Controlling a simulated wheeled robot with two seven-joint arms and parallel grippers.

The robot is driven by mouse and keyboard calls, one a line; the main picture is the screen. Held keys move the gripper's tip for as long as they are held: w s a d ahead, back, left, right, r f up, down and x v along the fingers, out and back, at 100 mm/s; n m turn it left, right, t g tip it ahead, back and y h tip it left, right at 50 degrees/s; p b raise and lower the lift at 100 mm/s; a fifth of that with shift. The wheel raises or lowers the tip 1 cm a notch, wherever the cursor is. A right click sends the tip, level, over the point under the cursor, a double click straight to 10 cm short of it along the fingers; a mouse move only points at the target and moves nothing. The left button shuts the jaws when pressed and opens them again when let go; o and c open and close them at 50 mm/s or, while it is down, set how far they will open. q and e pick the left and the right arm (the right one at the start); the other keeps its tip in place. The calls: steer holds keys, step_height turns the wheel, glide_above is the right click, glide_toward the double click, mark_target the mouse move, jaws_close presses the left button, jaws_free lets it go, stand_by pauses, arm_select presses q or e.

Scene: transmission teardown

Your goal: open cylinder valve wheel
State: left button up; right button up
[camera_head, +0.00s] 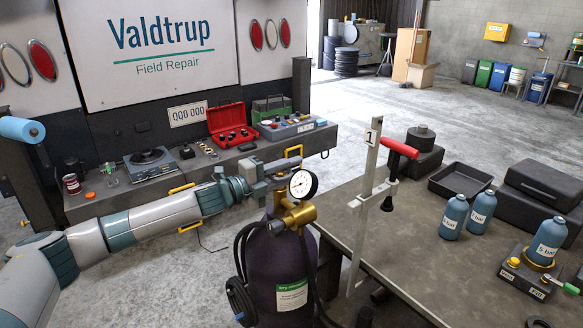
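A dark purple gas cylinder (291,262) with a green and white label stands upright by the near left edge of the workbench. Its brass valve (298,213) carries a round white pressure gauge (303,184). I cannot clearly make out a separate valve wheel. My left gripper (284,174) reaches in from the left, just behind and left of the gauge at the cylinder's top. Its fingertips are partly hidden there, so I cannot tell whether they are open or touch the valve. My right gripper is not in view.
A black hose (240,262) hangs left of the cylinder. A tailgate (110,192) with tools is behind.

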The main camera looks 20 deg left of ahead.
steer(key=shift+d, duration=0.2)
arm_select(q)
jaws_close()
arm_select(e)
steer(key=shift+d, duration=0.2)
